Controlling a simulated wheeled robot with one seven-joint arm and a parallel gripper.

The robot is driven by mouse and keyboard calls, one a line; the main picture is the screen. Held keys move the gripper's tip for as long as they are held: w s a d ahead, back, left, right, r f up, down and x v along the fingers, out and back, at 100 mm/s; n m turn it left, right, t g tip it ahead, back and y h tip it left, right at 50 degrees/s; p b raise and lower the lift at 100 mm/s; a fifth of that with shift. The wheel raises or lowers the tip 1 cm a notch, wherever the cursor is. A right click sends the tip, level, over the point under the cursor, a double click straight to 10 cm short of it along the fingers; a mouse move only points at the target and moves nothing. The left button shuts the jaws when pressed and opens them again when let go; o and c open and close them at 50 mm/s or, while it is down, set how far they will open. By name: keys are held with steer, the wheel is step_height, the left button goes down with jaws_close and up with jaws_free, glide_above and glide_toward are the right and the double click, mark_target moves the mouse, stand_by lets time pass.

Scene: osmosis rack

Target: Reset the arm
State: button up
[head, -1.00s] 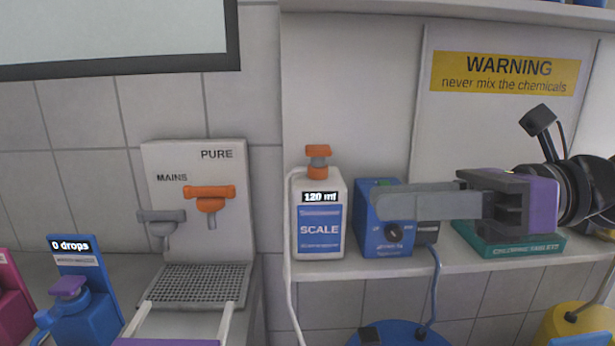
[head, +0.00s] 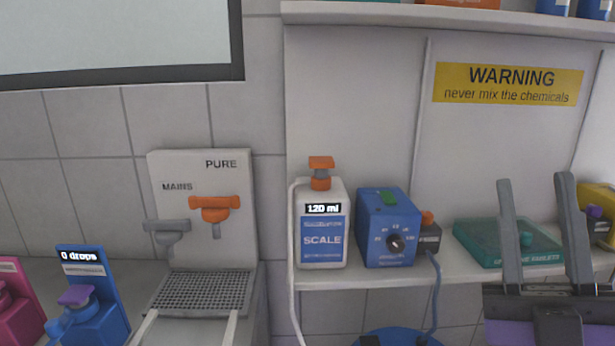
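My gripper (head: 538,225) is at the lower right of the head view, its two grey fingers pointing up. The fingers stand well apart with nothing between them, so it is open and empty. It is in front of the shelf, and its left finger covers part of the green tablet box (head: 480,243). My wrist and the rest of the arm fall below the picture's edge.
A white SCALE bottle (head: 322,225) reading 120 ml and a blue dial box (head: 387,228) stand on the shelf (head: 370,280). Left are the orange PURE tap (head: 214,208), grey MAINS tap (head: 168,232), drip grid (head: 200,293) and blue dropper (head: 90,290). A yellow container (head: 600,208) is far right.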

steer(key=s+d+f+m+g+h+p, duration=0.1)
steer(key=s+f+m+g+h, duration=0.3)
steer(key=f+m+h, duration=0.55)
steer(key=s+d+f+m+g+h+p, duration=0.1)
steer(key=s+f+m+g+h, duration=0.4)
steer(key=f, duration=0.8)
steer(key=s+a+f+n+g+y+p, duration=0.1)
steer(key=s+f+g+y, duration=0.1)
steer(key=s+f, duration=0.4)
steer(key=s+a+f+n+g+y, duration=0.1)
steer(key=s+f, duration=0.5)
steer(key=s, duration=0.6)
steer(key=a+g+y, duration=0.1)
steer(key=g+y, duration=0.1)
steer(key=shift+f+g+p, duration=0.35)
steer(key=shift+g, duration=0.05)
steer(key=shift+a+y, duration=0.1)
steer(key=shift+y, duration=0.15)
stand_by(3.1)
